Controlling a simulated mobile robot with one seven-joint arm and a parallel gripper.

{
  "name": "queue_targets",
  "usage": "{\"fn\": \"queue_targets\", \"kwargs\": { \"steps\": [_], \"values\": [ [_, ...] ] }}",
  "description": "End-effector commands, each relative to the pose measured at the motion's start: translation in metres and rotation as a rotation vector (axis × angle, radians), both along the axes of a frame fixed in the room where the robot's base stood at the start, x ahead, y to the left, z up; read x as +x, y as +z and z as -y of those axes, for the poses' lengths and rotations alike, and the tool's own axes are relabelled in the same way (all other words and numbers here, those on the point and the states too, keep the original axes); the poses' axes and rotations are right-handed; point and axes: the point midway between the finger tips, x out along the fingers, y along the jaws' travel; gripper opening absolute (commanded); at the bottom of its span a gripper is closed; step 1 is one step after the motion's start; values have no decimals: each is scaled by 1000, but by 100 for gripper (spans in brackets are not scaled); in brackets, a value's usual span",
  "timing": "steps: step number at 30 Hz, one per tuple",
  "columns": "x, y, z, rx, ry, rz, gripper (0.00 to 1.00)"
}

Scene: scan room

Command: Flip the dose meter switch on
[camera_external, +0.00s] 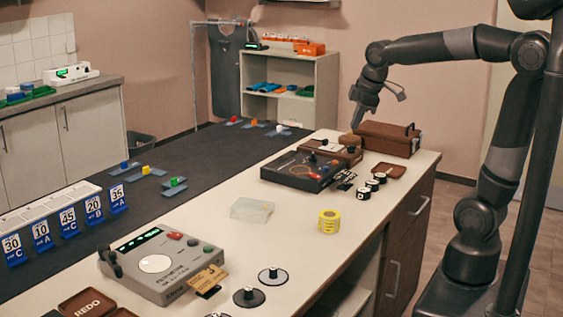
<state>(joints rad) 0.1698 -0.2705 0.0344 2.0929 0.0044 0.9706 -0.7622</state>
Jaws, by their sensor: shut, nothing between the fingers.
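A grey console (162,263) with a green-lit display, a white round dial, a red knob and small buttons sits on the near end of the white counter. A black lever or handset stands at its left end. A white box with a green display (70,74) is on the back left cabinet, and a small dark unit with a green light (254,46) is on the back shelf. I cannot tell for certain which is the dose meter, nor see a switch position. My gripper (356,126) is shut and empty, pointing down near the counter's far end, far from the grey console.
Black-knobbed pieces, a yellow tape roll (329,221) and a clear block (251,210) lie along the counter. A yellow tag (207,279) leans at the console's front.

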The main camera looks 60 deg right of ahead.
Motion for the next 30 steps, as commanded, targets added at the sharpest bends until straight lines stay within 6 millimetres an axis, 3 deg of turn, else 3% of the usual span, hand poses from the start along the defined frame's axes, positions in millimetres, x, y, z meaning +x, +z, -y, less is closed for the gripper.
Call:
{"fn": "queue_targets", "kwargs": {
  "steps": [11, 18, 24, 30],
  "values": [
    [89, -18, 51, -100, 328, -102, 0],
    [139, -44, 91, -140, 542, -155, 0],
    [175, -72, 126, -162, 720, -189, 0],
    [198, -97, 154, -172, 856, -208, 0]
  ]
}}
